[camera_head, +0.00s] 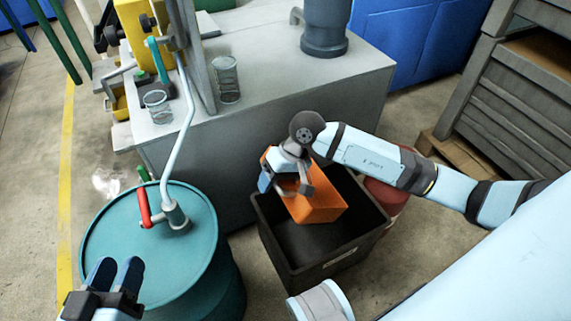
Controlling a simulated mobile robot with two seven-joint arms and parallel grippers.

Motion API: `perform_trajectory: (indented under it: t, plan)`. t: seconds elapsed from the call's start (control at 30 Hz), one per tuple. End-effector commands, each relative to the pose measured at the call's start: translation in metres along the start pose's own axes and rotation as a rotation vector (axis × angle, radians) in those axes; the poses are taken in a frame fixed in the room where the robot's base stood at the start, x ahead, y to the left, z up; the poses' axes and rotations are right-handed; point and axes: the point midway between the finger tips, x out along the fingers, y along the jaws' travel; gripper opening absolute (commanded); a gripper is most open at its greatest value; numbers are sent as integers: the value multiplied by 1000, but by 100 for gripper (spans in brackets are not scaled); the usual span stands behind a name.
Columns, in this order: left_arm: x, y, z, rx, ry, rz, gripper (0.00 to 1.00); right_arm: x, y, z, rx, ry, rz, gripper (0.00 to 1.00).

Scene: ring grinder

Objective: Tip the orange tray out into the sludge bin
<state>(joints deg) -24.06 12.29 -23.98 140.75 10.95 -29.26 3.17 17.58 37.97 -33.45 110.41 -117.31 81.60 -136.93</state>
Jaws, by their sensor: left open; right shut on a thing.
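The orange tray (322,206) is held by my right gripper (291,186), which is shut on it. The tray hangs over the black sludge bin (285,266), tilted, with one broad orange side towards the camera. Its inside is hidden, so I cannot tell what it holds. The visible part of the bin's inside is dark. My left gripper (112,277) is open and empty at the lower left, in front of the teal drum.
A teal drum (110,232) with a red-handled crank (145,207) stands left of the bin. A reddish container (385,200) is right of the bin. Grey crates (510,110) stand at the right.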

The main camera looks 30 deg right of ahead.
Motion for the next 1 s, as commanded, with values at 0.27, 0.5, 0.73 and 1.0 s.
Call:
perform_trajectory:
  t: [0.27,0.5,0.73,1.0]
  plan:
    - [-4,5,-37,9,113,-11,43,14,-18,0,-2,-1,166,0]
    - [-4,5,-37,11,131,-12,43,42,-25,-2,-6,3,390,0]
    - [-4,5,-36,11,127,-11,43,63,-31,-2,-3,3,571,0]
    - [-3,5,-35,12,123,-11,43,73,-33,-1,-1,1,659,0]
